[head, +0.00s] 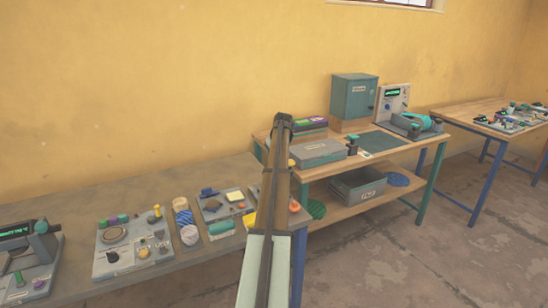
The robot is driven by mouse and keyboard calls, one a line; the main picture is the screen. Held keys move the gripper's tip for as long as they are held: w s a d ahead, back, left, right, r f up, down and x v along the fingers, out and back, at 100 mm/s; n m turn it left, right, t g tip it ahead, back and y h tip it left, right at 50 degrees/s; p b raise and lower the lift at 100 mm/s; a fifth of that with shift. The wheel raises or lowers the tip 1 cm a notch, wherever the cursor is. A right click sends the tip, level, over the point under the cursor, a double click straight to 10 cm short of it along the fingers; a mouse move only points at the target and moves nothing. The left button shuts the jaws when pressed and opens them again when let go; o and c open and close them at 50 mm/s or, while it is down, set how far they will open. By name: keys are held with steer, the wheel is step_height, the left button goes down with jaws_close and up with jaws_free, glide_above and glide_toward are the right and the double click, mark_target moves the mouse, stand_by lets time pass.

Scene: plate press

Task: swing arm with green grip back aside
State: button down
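A grey press-like machine (33,262) with a lit green display (15,231) stands at the far left of the near bench, cut off by the picture edge. A dark arm part (42,227) sits at its upper right. A small upright green grip (18,278) shows low on its front; I cannot tell clearly which part it joins. My gripper is not recognisable in this view. A long brown and pale green link, apparently my own arm, rises through the middle, well right of the machine.
On the near bench (80,205), a grey board (133,247) with knobs lies right of the machine, then a striped blue roll (184,217) and another board (222,203). A second table (375,153) holds a teal cabinet (354,96) and another machine (410,122).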

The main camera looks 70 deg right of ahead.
steer(key=shift+s+a+f, duration=0.1)
steer(key=shift+a+f, duration=0.05)
steer(key=shift+f, duration=0.05)
stand_by(0.3)
steer(key=c, duration=1.1)
jaws_free()
steer(key=shift+r, duration=0.1)
steer(key=v, duration=1.3)
steer(key=shift+s+r, duration=0.1)
steer(key=shift+r, duration=0.35)
